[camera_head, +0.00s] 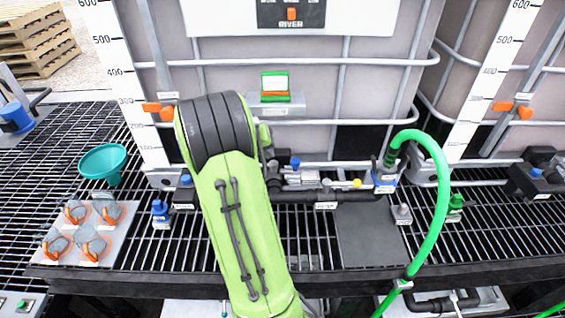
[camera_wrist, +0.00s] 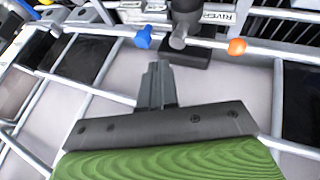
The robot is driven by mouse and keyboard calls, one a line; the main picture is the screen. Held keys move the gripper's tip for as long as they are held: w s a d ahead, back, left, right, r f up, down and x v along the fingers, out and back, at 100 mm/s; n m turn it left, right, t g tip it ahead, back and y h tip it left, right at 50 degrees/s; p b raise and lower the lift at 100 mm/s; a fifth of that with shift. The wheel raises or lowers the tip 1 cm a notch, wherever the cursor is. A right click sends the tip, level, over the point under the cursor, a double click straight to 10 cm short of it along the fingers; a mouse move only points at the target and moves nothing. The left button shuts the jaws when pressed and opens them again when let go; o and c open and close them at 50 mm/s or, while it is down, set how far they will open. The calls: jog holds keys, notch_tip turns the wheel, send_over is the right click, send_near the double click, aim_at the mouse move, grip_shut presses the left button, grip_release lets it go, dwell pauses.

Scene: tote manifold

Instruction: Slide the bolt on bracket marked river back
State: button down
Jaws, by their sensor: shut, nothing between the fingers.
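My gripper (camera_wrist: 157,72) is shut and empty in the wrist view, its dark fingers together. Just beyond its tips is a dark bracket (camera_wrist: 185,55) with a round grey knob and a dark upright part, beside a white label reading RIVER (camera_wrist: 217,15). I cannot tell whether the fingers touch it, or how far its bolt is slid. A blue knob (camera_wrist: 143,37) and an orange knob (camera_wrist: 237,47) sit on either side. In the head view my green arm hides my gripper and much of the area behind it. A RIVER plate (camera_head: 290,24) with an orange piece shows on the tote above.
Caged totes (camera_head: 270,60) stand behind the black grating. A green hose (camera_head: 440,190) arches at the right. A dark pipe (camera_head: 350,195) runs along the totes' front.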

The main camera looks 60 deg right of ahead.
aim_at(298, 163)
jog(key=shift+s+d+f, duration=0.25)
jog(key=shift+s+d, duration=0.05)
jog(key=shift+d, duration=0.05)
jog(key=x, duration=1)
jog(key=s, duration=0.1)
jog(key=s+d+b, duration=0.1)
jog(key=s+d, duration=0.1)
jog(key=s, duration=0.1)
jog(key=shift+a, duration=0.1)
